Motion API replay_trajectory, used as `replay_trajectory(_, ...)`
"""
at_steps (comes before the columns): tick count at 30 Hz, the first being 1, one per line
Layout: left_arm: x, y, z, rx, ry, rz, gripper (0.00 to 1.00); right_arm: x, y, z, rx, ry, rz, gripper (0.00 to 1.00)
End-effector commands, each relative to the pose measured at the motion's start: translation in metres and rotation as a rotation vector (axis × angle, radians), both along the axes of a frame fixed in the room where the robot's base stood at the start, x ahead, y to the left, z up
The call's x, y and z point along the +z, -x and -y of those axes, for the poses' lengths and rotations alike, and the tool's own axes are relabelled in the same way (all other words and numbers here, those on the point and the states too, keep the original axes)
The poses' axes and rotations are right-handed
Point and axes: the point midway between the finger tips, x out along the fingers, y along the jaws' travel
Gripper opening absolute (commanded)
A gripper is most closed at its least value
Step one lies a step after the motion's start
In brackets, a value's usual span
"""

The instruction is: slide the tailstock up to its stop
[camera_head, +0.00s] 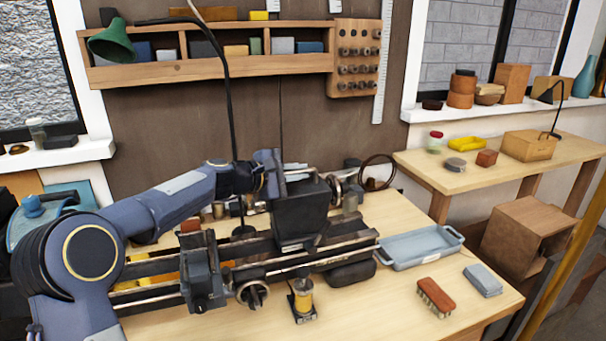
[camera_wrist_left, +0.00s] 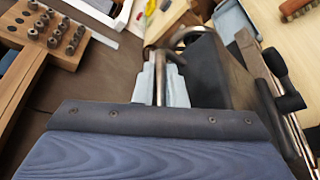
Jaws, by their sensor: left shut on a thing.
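A lathe with long metal rails (camera_head: 150,266) stands on the wooden bench. A large dark block (camera_head: 303,212) sits on the rails towards their right end; it also shows in the wrist view (camera_wrist_left: 222,70). A smaller dark block (camera_head: 203,272) stands further left, with a handwheel (camera_head: 253,294) to its right. I cannot tell for sure which block is the tailstock. My left gripper (camera_head: 298,172) is at the top back of the large block. In the wrist view its pale fingers (camera_wrist_left: 161,84) are shut around a thin metal rod (camera_wrist_left: 160,68) beside that block. My right gripper is not in view.
A blue-grey tray (camera_head: 420,248), a brush (camera_head: 435,298) and a grey-blue block (camera_head: 483,280) lie on the bench at right. A small yellow cylinder (camera_head: 302,295) stands in front of the rails. A black lamp arm (camera_head: 229,100) rises behind my left arm.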

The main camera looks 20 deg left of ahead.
Motion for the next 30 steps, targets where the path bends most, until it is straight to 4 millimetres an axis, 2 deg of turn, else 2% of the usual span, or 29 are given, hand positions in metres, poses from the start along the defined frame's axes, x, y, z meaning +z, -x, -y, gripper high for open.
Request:
replay_trajectory(1, -0.005, 0.006, -0.012, 0.004, -0.005, 0.0, 0.0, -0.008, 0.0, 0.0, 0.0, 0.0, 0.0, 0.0)
replay_trajectory(6, -0.006, 0.029, -0.046, 0.007, -0.007, 0.0, 0.0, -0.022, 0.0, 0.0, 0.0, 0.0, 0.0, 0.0)
replay_trajectory(15, -0.004, 0.065, -0.098, 0.006, -0.006, -0.002, 0.0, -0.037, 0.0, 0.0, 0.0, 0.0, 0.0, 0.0)
replay_trajectory(21, -0.003, 0.076, -0.114, 0.003, -0.005, -0.003, 0.0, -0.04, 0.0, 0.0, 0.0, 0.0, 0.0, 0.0)
replay_trajectory(30, -0.002, 0.078, -0.117, 0.001, -0.005, -0.005, 0.0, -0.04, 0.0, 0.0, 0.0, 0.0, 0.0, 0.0)
